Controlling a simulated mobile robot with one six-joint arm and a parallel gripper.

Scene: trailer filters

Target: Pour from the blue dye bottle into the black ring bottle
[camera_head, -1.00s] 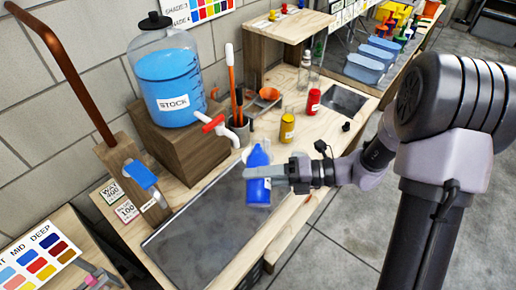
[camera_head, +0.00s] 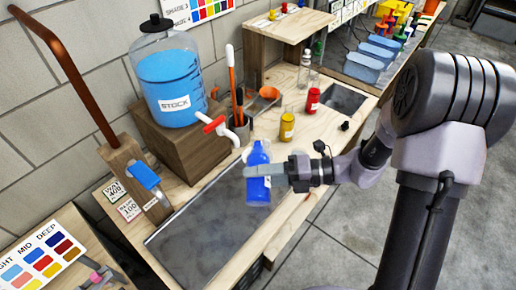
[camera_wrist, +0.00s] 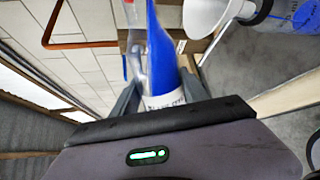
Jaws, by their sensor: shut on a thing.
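The blue dye bottle (camera_head: 257,187) has a white label and is held roughly upright above the grey tray (camera_head: 200,228). My gripper (camera_head: 275,172) is shut on it from the right. In the wrist view the blue bottle (camera_wrist: 160,55) stands between the two fingers (camera_wrist: 155,100), which partly hide its label. A clear, empty-looking bottle (camera_head: 304,72) stands at the back of the bench, apart from my gripper.
A yellow bottle (camera_head: 287,127) and a red bottle (camera_head: 313,100) stand right of the held bottle. A small black cap (camera_head: 345,125) lies near the bench edge. The stock tank (camera_head: 172,85) has a red-handled tap (camera_head: 214,124) close behind the held bottle. A grey pot (camera_head: 240,127) holds tools.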

